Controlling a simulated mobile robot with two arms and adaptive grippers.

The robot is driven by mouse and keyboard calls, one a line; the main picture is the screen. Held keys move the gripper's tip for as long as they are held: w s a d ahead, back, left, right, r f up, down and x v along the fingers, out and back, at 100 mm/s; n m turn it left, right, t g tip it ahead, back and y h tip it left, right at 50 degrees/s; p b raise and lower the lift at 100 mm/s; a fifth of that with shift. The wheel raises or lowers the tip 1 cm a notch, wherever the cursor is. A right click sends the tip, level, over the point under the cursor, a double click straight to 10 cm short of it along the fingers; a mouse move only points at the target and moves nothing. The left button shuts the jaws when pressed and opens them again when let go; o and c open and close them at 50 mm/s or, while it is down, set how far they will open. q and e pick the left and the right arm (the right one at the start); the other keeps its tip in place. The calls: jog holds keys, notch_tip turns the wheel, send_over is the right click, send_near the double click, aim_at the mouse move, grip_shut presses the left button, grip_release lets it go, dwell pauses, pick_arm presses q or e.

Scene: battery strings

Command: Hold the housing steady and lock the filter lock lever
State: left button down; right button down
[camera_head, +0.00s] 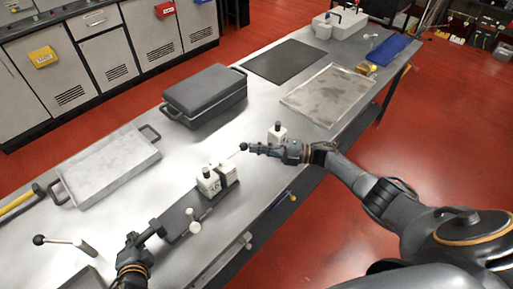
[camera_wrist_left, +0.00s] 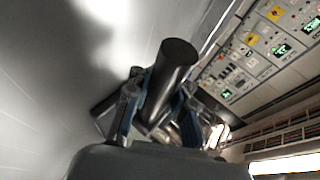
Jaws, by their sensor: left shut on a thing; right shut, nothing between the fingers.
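The housing (camera_head: 183,212) is a long dark body on the metal bench, with white blocks (camera_head: 208,184) at its far end. A dark bar-like handle (camera_head: 156,229) sticks out at its near end. My left gripper (camera_head: 138,243) is shut on that handle; in the left wrist view the gripper's fingers (camera_wrist_left: 155,108) close around a dark cylinder (camera_wrist_left: 174,62). A thin lever with a small ball knob (camera_head: 243,146) rises beside the white blocks. My right gripper (camera_head: 252,148) is shut and empty, its tips right at the knob; I cannot tell if they touch.
A pale tray (camera_head: 108,170) and a dark lidded case (camera_head: 205,94) stand behind. A small white block (camera_head: 277,133) stands just behind my right gripper. A loose lever (camera_head: 62,242) lies at the left. A dark mat (camera_head: 286,61) and a tray (camera_head: 327,93) lie farther right.

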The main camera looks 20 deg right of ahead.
pick_arm(q)
jog(key=c, duration=1.1)
grip_release()
pick_arm(e)
jog(key=v, duration=1.1)
jog(key=shift+d, duration=0.3)
jog(key=shift+s, duration=0.15)
pick_arm(q)
jog(key=v, duration=1.2)
jog(key=shift+d, duration=0.1)
